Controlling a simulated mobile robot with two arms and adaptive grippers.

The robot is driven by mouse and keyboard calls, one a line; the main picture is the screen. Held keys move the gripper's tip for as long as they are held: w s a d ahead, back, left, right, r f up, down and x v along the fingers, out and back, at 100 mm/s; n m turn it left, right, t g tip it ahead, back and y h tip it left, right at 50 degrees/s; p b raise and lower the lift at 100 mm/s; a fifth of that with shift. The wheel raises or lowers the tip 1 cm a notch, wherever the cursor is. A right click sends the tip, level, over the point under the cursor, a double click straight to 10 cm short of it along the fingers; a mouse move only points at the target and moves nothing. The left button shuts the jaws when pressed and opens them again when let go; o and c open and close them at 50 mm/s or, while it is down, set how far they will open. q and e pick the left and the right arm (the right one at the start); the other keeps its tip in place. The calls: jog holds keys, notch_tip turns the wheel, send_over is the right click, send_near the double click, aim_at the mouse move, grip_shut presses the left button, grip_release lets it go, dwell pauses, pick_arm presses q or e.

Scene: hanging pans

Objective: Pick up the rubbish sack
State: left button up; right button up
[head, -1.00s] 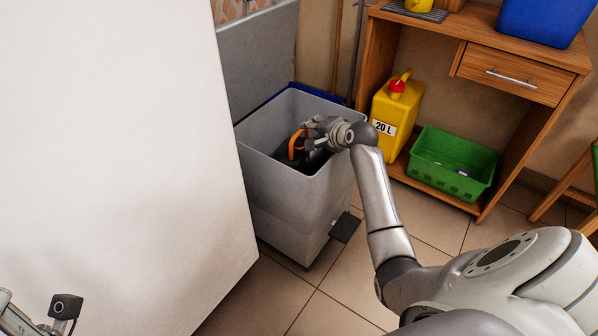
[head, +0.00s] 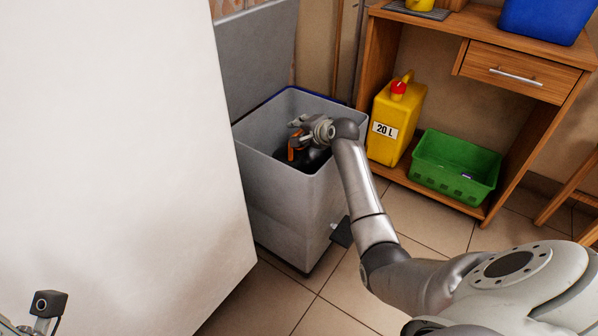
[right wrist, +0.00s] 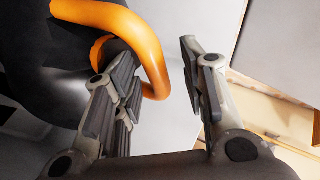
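The rubbish sack (head: 314,157) is black with an orange loop (head: 294,151), down inside the grey bin (head: 288,210). In the right wrist view the dark sack (right wrist: 35,100) fills the left side, and its thick orange loop (right wrist: 130,28) curves down toward my fingers. My right gripper (right wrist: 163,70) is open, its two fingers well apart. The loop passes by the left finger, which hides part of it; I cannot tell whether they touch. In the head view my right gripper (head: 300,130) is over the bin's opening. My left gripper's fingers are out of view.
The bin's raised lid (head: 255,60) stands behind it. A large white block (head: 110,150) closes off the left. A wooden desk (head: 490,215) holds a yellow canister (head: 395,125) and a green crate (head: 450,190) on its lower shelf. Tiled floor is free in front.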

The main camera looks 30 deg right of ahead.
grip_shut()
jog(key=shift+r, duration=0.2)
dwell(0.3)
